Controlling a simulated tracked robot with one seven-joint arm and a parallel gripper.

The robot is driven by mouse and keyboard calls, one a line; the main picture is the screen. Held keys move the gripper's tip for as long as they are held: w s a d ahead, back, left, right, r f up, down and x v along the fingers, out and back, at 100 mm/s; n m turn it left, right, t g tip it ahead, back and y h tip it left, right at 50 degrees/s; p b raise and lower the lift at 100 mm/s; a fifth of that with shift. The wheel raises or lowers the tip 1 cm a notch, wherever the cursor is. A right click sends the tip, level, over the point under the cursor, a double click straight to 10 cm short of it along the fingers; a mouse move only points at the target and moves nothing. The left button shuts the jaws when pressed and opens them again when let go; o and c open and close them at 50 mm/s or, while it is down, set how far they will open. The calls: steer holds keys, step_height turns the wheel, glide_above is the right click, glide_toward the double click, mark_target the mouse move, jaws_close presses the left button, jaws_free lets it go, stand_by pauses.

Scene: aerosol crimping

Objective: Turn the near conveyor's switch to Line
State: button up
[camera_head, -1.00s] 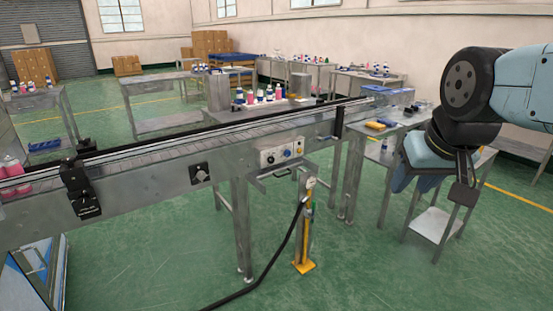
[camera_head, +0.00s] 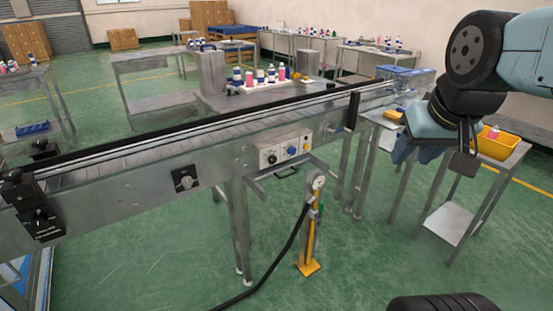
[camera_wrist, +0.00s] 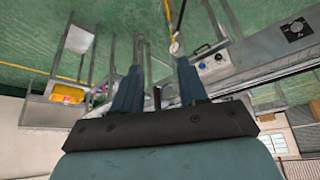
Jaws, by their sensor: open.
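The near conveyor (camera_head: 120,165) runs from the lower left to the upper right. On its side is a dark square plate with a round rotary switch (camera_head: 186,177), also in the wrist view (camera_wrist: 295,28). Farther right is a control box (camera_head: 285,152) with a dark knob, a blue button and a yellowish one; it also shows in the wrist view (camera_wrist: 210,65). I cannot read any switch lettering. My gripper (camera_head: 415,152) is raised at the right, well away from both controls. In the wrist view my gripper (camera_wrist: 158,75) has its fingers apart, with nothing between them.
A gauge post (camera_head: 312,220) on a yellow foot, with a black hose, stands before the conveyor. A black bracket (camera_head: 40,222) juts from its left side. A table with a yellow bin (camera_head: 496,143) is at right. Green floor is open in front.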

mark_target(274, 161)
steer(key=o, duration=0.3)
steer(key=shift+w, duration=0.4)
steer(key=shift+o, duration=0.4)
steer(key=w+f+n+t, duration=0.1)
steer(key=w+f, duration=0.1)
steer(key=w, duration=0.6)
steer(key=w+a+f+n+t, duration=0.1)
steer(key=w+f, duration=0.2)
steer(key=w, duration=0.6)
steer(key=shift+w+t, duration=0.25)
steer(key=shift+t, duration=0.15)
steer(key=w+a+f+n+t+y, duration=0.25)
steer(key=w+a+f, duration=0.25)
steer(key=w+f, duration=0.35)
steer(key=w+a+f+n+t+y, duration=0.1)
steer(key=w+a+f+n+y, duration=0.3)
steer(key=w+f, duration=0.45)
steer(key=s+a+f+m+t+y, duration=0.2)
steer(key=a+f+t+y, duration=0.15)
steer(key=a+f, duration=0.45)
steer(key=f+x, duration=0.1)
steer(key=x, duration=0.3)
steer(key=f+x, duration=0.1)
steer(key=x, duration=0.3)
steer(key=d+f+x, duration=0.1)
steer(key=x, duration=0.4)
steer(key=shift+w, duration=0.4)
steer(key=c, duration=1)
